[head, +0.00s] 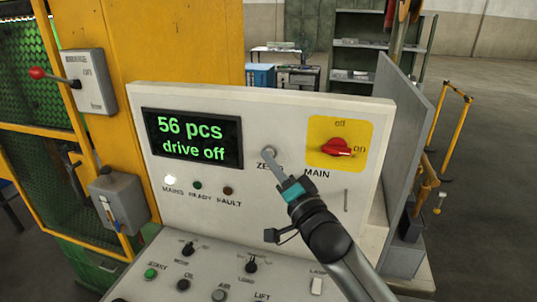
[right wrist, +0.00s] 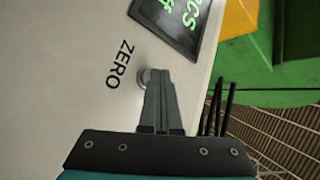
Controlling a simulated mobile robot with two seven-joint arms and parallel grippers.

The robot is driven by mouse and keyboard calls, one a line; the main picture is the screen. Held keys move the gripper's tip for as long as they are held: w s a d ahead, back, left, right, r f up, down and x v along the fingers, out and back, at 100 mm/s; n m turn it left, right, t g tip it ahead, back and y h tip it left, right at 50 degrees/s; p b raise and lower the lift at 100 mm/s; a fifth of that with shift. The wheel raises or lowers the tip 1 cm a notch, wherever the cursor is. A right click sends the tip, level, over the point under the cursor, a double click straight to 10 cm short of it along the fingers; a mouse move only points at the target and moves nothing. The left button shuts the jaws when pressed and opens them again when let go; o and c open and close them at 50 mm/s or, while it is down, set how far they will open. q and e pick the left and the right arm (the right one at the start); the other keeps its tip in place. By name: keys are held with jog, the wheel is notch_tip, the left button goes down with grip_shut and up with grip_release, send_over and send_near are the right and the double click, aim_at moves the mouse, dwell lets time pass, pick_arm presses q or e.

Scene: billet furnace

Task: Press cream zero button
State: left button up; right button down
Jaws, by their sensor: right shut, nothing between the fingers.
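The cream zero button (head: 268,150) is a small round knob on the upright face of the cream control panel, above the label ZERO. It also shows in the right wrist view (right wrist: 143,77), partly hidden behind my fingertips. My right gripper (head: 271,161) is shut and empty, with its fingertips at the button, covering its lower part. In the right wrist view the shut fingers (right wrist: 157,76) overlap the button's edge. I cannot tell whether they touch it. My left gripper is not in view.
A display (head: 192,138) left of the button reads "56 pcs, drive off". A red MAIN switch (head: 337,148) on a yellow plate is close on the right. Indicator lamps sit below the display. Several small controls fill the sloped desk (head: 150,262) below.

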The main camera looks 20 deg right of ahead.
dwell(0.5)
jog(key=shift+s+a+p, duration=0.4)
jog(key=shift+s, duration=0.25)
jog(key=s+a+p, duration=0.1)
jog(key=s, duration=0.1)
jog(key=s+a, duration=0.1)
jog(key=s, duration=0.1)
jog(key=shift+a+p, duration=0.4)
jog(key=shift+s, duration=0.1)
dwell(0.5)
